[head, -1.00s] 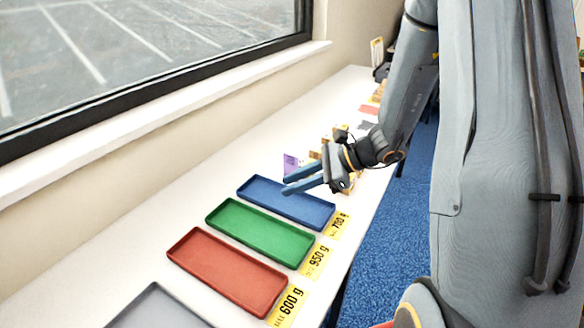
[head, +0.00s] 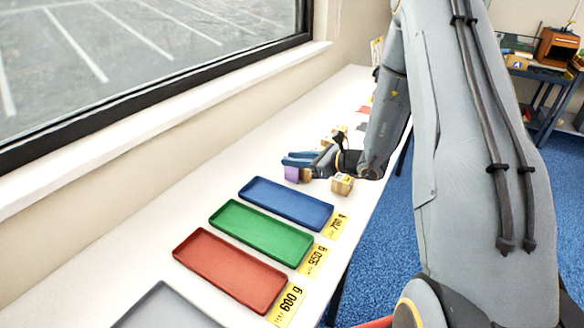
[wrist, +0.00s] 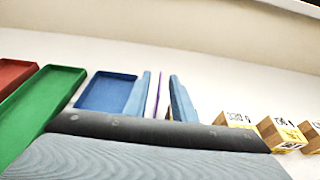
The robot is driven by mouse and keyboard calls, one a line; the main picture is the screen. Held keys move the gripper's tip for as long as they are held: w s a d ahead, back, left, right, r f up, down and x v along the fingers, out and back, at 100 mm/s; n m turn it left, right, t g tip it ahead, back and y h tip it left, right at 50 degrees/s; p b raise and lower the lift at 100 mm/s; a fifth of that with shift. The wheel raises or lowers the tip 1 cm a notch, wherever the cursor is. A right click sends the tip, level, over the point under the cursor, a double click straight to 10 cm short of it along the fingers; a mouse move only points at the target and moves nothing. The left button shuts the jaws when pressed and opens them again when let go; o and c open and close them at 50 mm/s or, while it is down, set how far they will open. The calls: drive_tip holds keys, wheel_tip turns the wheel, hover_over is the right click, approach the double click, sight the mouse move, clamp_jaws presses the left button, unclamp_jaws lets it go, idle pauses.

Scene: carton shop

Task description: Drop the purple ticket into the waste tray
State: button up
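The purple ticket (head: 291,174) stands upright on the white table beyond the blue tray. In the wrist view the ticket (wrist: 157,95) appears edge-on as a thin strip between the two blue fingers. My gripper (head: 288,159) is at the ticket, with its fingers spread on either side. In the wrist view my gripper (wrist: 161,84) shows a gap between the ticket and each finger. A grey tray (head: 163,310) is partly cut off at the bottom edge of the head view. No label naming the waste tray is visible.
Blue (head: 287,202), green (head: 261,231) and red (head: 231,269) trays stand in a row, empty, with yellow gram labels beside them. A small carton (head: 342,184) sits close beside my gripper, and more stand behind it. The window wall borders the table's left side.

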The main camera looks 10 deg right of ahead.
drive_tip(key=shift+w+a+f, duration=0.2)
drive_tip(key=shift+w+a, duration=0.2)
clamp_jaws()
